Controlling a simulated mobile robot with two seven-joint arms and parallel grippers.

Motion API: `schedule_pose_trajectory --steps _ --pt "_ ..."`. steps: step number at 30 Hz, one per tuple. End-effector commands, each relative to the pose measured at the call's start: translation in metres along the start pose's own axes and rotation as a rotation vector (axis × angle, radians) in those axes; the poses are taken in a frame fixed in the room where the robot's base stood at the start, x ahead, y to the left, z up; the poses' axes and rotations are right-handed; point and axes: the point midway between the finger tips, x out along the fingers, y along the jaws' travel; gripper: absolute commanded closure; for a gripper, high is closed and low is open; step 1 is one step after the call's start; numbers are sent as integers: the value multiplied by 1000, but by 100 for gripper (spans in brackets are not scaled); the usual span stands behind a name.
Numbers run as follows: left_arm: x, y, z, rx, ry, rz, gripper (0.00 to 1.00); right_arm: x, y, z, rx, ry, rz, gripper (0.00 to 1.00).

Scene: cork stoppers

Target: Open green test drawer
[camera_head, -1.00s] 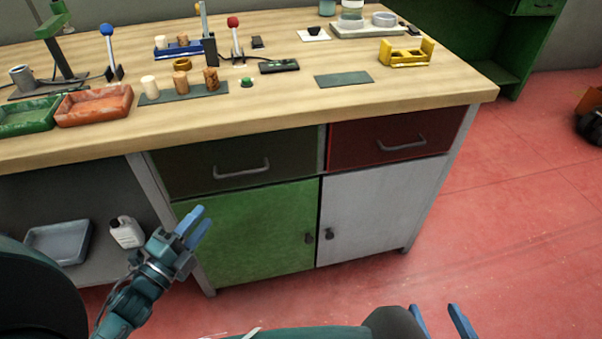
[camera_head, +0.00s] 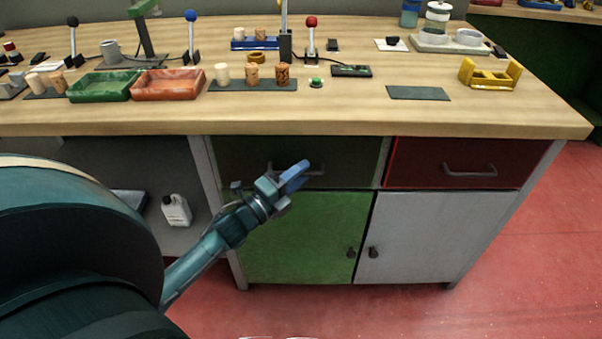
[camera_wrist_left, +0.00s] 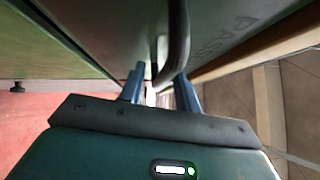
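The green test drawer (camera_head: 350,155) is the dark green front under the tabletop, left of the red drawer. It looks closed. Its handle (camera_head: 314,173) is partly hidden by my left gripper (camera_head: 296,176), whose blue fingertips are at the handle. In the left wrist view the grey handle bar (camera_wrist_left: 178,40) comes down between the two blue fingers of the left gripper (camera_wrist_left: 160,85). The fingers are apart, and I cannot tell whether either touches the bar. The drawer front also shows there, with faint lettering. My right gripper is out of view.
The red drawer (camera_head: 420,160) is at the right. Below are a green cabinet door (camera_head: 300,240) and a white one (camera_head: 420,235). A white bottle (camera_head: 176,210) stands on the open shelf at left. The tabletop (camera_head: 150,120) overhangs the drawers and holds trays and corks.

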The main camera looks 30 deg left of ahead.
Motion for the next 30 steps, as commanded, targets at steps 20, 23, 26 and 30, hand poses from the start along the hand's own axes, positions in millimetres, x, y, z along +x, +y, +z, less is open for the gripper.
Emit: schedule_pose_trajectory --steps 20,23,26,30 --pt "8 0 0 0 0 0 90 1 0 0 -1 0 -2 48" --pt "8 0 0 0 0 0 98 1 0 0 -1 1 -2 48" --pt "8 0 0 0 0 0 100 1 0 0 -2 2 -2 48" --pt "8 0 0 0 0 0 100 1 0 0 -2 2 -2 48"
